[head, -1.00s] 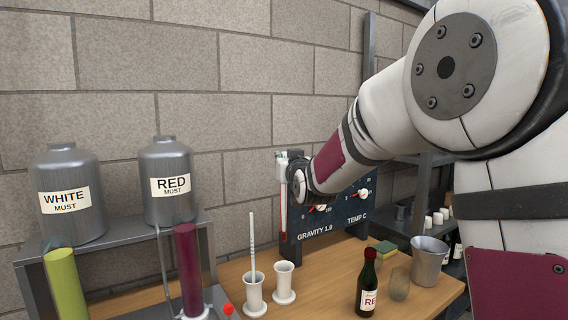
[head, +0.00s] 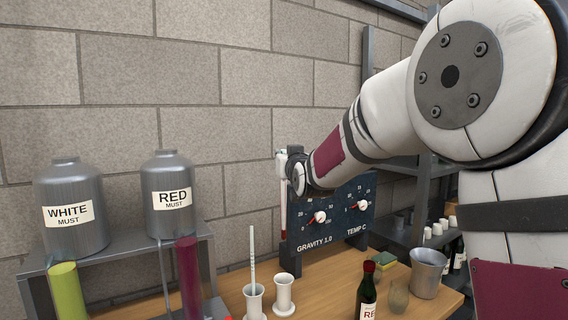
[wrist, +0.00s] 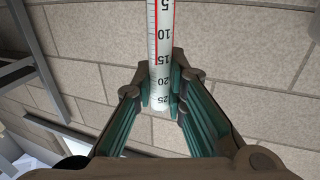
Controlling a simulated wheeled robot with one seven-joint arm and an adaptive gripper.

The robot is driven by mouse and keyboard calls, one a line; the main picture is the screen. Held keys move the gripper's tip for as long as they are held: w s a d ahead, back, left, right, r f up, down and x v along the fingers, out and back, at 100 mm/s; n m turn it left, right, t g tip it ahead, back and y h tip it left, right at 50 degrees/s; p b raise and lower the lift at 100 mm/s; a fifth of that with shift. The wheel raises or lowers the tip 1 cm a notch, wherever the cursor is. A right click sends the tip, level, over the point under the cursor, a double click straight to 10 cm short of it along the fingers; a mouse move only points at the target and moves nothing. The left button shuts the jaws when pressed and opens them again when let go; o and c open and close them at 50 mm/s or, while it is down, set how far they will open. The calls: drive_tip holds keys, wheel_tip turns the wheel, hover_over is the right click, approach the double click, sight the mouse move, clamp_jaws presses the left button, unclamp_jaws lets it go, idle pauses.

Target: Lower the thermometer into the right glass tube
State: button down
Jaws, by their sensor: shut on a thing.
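My gripper (head: 289,166) is shut on the thermometer (head: 283,198), a white stick with a red stripe that hangs upright in front of the wall. In the wrist view, the fingers (wrist: 160,90) close around the thermometer (wrist: 165,40), and its printed numbers show. The right glass tube (head: 189,278), filled dark red, stands at lower left in front of the RED MUST can. The thermometer is well to the right of this tube and higher, apart from it. The tube's lower end is cut off by the frame.
A yellow-green tube (head: 68,292) stands left of the red one. The WHITE MUST can (head: 72,190) and RED MUST can (head: 168,180) sit on a grey shelf. Two white holders stand on the table, the left (head: 255,308) with a pale rod. A dial board (head: 335,222) stands behind my gripper.

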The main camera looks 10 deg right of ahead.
wheel_tip(320, 180, up, 15)
drive_tip(key=p, duration=0.5)
idle(1.7)
drive_tip(key=shift+a+f+p, duration=0.1)
drive_tip(key=shift+p, duration=0.2)
idle(0.6)
